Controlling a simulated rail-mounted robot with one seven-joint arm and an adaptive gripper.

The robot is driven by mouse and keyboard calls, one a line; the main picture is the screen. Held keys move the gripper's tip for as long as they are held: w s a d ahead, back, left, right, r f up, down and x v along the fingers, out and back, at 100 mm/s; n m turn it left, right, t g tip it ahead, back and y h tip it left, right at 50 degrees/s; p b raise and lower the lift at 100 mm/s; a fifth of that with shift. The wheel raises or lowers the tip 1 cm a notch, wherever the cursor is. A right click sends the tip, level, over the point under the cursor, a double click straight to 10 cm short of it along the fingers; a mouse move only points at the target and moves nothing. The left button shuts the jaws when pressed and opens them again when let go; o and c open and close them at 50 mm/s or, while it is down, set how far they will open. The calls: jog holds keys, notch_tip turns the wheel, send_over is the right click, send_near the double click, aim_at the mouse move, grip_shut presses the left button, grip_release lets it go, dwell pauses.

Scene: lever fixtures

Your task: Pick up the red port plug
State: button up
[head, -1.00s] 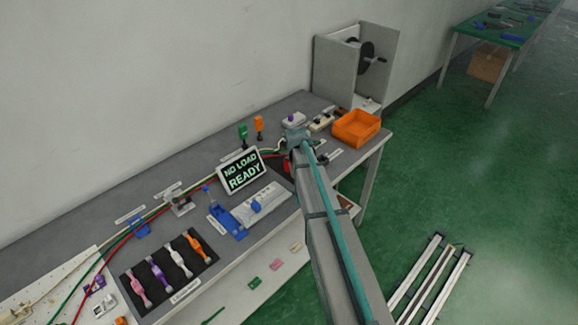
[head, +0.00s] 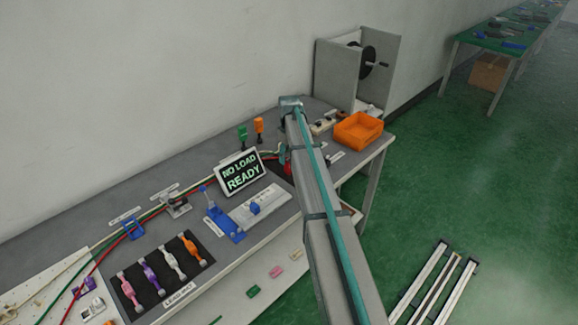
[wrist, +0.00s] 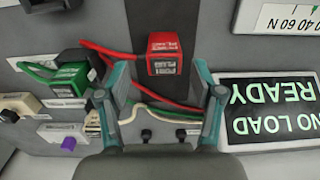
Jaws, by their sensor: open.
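The red port plug (wrist: 165,55) is a red block with pale lettering on its face, at the upper middle of the wrist view. A red cable runs from it. My gripper (wrist: 161,78) is open, with its two teal fingers apart to the left and right of the plug. The plug lies between and slightly beyond the fingertips, and I see no contact. In the head view a small red patch (head: 288,169) shows beside my arm, likely the plug. My arm hides most of the gripper there.
A green plug (wrist: 68,78) with a green cable lies left of my gripper in the wrist view. The NO LOAD READY display (wrist: 268,108) stands close on the right. White and green cables run below the plug. An orange bin (head: 358,130) stands at the bench's right end.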

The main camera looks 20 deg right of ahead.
aim_at(289, 166)
jog(key=shift+s+a+f+p, duration=0.15)
jog(key=shift+f+p, duration=0.4)
jog(key=shift+f, duration=0.8)
jog(key=shift+s+d+f+p, duration=0.15)
jog(key=shift+f+p, duration=0.4)
jog(key=shift+f, duration=0.8)
jog(key=shift+a, duration=0.1)
jog(key=c, duration=1.2)
jog(key=shift+r, duration=0.15)
